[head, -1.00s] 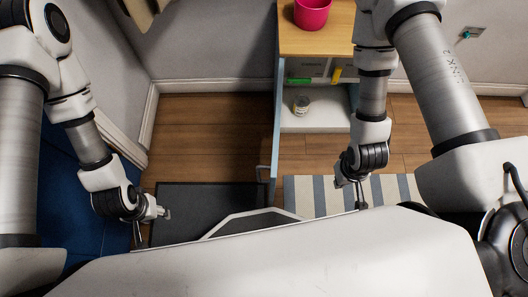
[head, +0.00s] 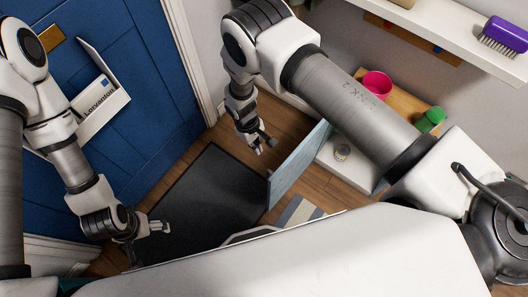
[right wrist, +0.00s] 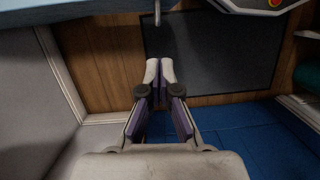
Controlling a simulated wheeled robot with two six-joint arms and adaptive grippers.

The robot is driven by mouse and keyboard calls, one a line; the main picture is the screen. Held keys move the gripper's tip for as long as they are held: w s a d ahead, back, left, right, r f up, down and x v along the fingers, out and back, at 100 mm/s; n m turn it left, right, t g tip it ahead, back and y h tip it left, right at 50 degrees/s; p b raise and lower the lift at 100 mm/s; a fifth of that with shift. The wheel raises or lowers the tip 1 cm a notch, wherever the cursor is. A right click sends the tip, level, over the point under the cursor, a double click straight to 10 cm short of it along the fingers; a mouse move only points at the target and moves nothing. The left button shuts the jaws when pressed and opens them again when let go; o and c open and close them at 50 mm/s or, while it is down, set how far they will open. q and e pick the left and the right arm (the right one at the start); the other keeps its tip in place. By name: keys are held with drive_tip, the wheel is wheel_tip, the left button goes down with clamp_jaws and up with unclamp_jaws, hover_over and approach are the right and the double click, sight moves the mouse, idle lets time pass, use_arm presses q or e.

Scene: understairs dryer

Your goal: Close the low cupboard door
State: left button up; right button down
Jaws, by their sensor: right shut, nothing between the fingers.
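The low cupboard door (head: 299,161) is light blue and stands open in the head view, jutting out from the cupboard toward me. A small metal handle is at its near edge. The low cupboard (head: 350,167) has a wooden top and a white interior holding a small jar (head: 342,152). My right gripper (head: 264,147) is shut and empty, left of the door and apart from it. It also shows in the right wrist view (right wrist: 160,68), with a bluish panel, probably the door, along the top edge. My left gripper (head: 160,228) is over the dark mat's left side; its jaw opening is unclear.
A dark mat (head: 205,205) lies on the wooden floor, with a striped rug (head: 297,211) beside it. A blue panelled door (head: 130,60) is at the left. A pink pot (head: 376,84) and green cup (head: 430,119) stand on the cupboard top. A white shelf (head: 455,35) is above.

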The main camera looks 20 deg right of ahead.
sight(270, 172)
drive_tip(key=s+d+f+b, duration=0.1)
drive_tip(key=f+b, duration=0.1)
drive_tip(key=f, duration=0.1)
drive_tip(key=s+d+f+b, duration=0.1)
drive_tip(key=f+b, duration=0.1)
drive_tip(key=b, duration=0.1)
drive_tip(key=s+d+f+b, duration=0.1)
drive_tip(key=s+f+b, duration=0.1)
drive_tip(key=f+b, duration=0.1)
drive_tip(key=shift+s+f, duration=0.1)
drive_tip(key=shift+f, duration=0.25)
drive_tip(key=shift+s+d+r+b, duration=0.2)
drive_tip(key=shift+s+b, duration=0.1)
drive_tip(key=shift+s, duration=0.15)
drive_tip(key=shift+f, duration=0.1)
